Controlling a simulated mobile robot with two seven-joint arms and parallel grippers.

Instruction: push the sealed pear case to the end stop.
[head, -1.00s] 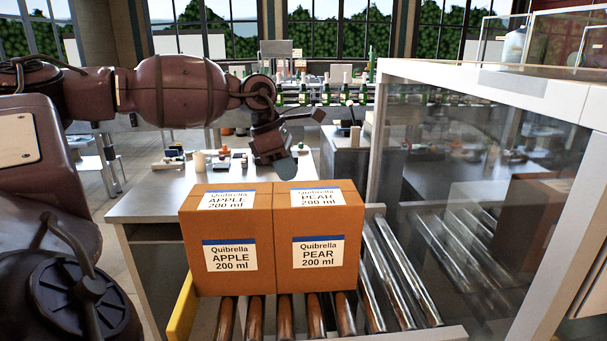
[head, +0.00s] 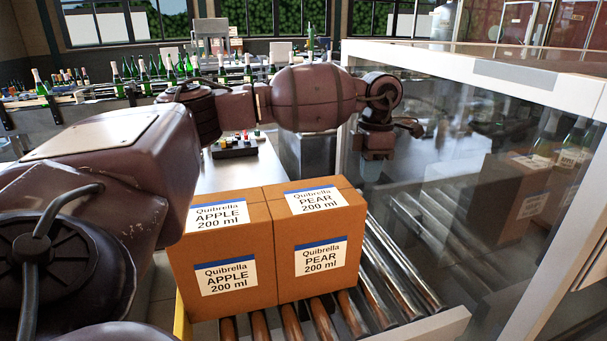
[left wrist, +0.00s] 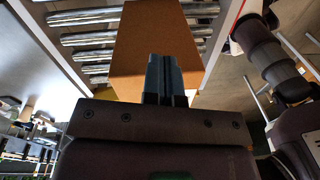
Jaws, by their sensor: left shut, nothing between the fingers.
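The sealed pear case (head: 320,265) is a brown carton with white and blue "Quibrella PEAR 200 ml" labels. It stands upright on the rollers, side by side with the apple case (head: 222,285) on its left, with no clear gap between them. My left gripper (head: 376,155) is beyond the pear case's far right corner and points down. Its fingertips are unclear there. In the left wrist view the left gripper's fingers (left wrist: 165,78) are together and empty, in front of a brown carton (left wrist: 150,35). Contact cannot be told. My right gripper is not in view.
Bare rollers (head: 395,265) run to the right of the pear case, beside a glass-walled enclosure (head: 470,150). A yellow plate (head: 181,320) shows at the left end of the rollers. A grey table (head: 240,177) with small items stands behind the cases.

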